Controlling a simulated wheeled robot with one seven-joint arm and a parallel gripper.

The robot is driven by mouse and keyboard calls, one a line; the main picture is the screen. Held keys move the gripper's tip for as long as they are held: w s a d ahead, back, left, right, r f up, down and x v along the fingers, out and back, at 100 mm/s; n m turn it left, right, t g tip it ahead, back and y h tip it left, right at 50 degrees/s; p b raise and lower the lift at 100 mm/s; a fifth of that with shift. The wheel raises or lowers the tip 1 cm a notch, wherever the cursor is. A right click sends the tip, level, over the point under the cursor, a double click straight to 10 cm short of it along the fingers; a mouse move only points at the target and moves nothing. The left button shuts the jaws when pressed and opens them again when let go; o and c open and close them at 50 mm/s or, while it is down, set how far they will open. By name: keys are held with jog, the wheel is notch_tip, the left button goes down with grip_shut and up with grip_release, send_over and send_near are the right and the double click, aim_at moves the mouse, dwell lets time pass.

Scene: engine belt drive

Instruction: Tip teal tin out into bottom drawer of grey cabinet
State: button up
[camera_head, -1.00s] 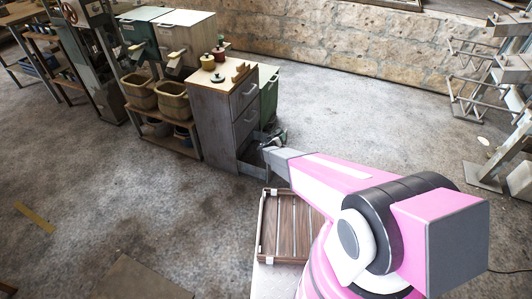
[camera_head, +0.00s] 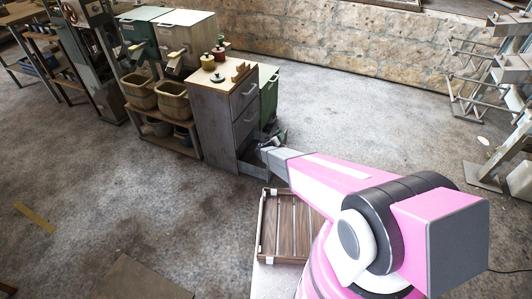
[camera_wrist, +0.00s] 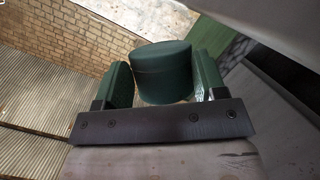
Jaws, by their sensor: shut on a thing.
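The grey cabinet (camera_head: 208,128) stands left of my arm. Its bottom drawer (camera_head: 253,171) is pulled out low at the front, partly hidden by my arm. My gripper (camera_head: 271,142) is small and partly hidden by its own wrist, close to the cabinet front above the drawer. In the wrist view, the dark teal tin (camera_wrist: 163,75) sits between the two green fingers of my gripper (camera_wrist: 161,68), which is shut on it. The tin looks tilted. Its opening and any contents cannot be made out.
A green cabinet (camera_head: 269,97) stands just behind the grey one. A slatted wooden tray (camera_head: 288,228) lies below my arm. A rack with baskets (camera_head: 173,99) is at left.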

jog(key=shift+a+r+n+h, duration=0.25)
jog(key=shift+r+n+h, duration=0.3)
jog(key=shift+n, duration=0.55)
dwell(1.6)
jog(key=shift+a+f+n+t+p, duration=0.1)
jog(key=shift+f+n+t+p, duration=0.2)
jog(key=shift+f+n+p, duration=0.25)
dwell(0.9)
jog(key=shift+a+r+n+h, duration=0.15)
jog(key=shift+r+n+h, duration=0.3)
jog(key=shift+n, duration=0.4)
dwell(0.6)
jog(key=shift+a+r+n+t+h, duration=0.3)
jog(key=shift+a+n+t, duration=0.1)
jog(key=shift+a+n, duration=0.35)
dwell(0.6)
jog(key=shift+w+a+f+n+t+p, duration=0.15)
jog(key=shift+f+n+t+p, duration=0.15)
jog(key=shift+f+n, duration=0.25)
dwell(0.5)
